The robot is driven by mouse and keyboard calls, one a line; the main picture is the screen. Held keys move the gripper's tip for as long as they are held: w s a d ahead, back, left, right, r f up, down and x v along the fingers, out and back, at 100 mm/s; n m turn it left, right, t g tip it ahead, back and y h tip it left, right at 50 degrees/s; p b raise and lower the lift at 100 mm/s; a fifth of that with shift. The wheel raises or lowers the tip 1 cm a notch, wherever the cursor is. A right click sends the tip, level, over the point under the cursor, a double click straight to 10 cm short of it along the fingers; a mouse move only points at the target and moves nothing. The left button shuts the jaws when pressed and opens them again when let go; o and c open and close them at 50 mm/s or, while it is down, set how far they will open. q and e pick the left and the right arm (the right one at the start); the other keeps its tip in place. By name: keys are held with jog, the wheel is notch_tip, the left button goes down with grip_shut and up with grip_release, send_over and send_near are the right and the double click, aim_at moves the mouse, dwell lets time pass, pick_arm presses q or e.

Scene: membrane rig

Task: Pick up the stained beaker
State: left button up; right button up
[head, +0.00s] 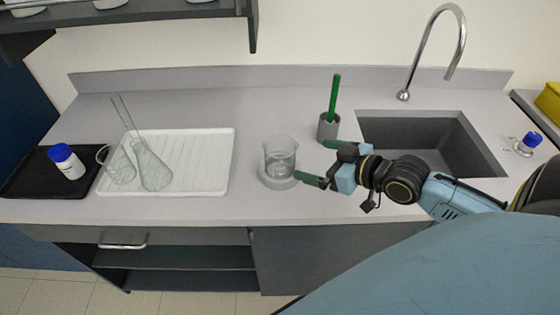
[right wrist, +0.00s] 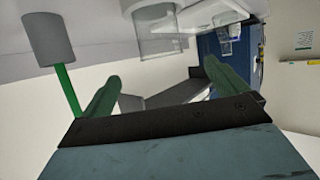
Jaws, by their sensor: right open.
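A glass beaker (head: 280,156) stands upright on a low, pale round base (head: 279,182) near the middle of the counter. Its lower part looks greyish; I cannot make out clear stain marks. In the right wrist view the glass (right wrist: 158,22) shows at the top, beyond the fingertips. My right gripper (head: 318,162) is open and empty, just right of the beaker, its fingers pointing at it. No contact is clear. The green fingers also show in the right wrist view (right wrist: 160,74). My left gripper is out of view.
A grey holder (head: 328,127) with a green-handled brush (head: 334,96) stands behind my right gripper. A sink (head: 420,138) with a tap lies at right. A white drying tray (head: 205,165) with glassware (head: 152,168) and a black tray with a blue-capped bottle (head: 67,162) lie at left.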

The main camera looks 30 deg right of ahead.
aim_at(269, 147)
jog(key=x, duration=1.3)
jog(key=shift+r, duration=0.1)
jog(key=c, duration=1.1)
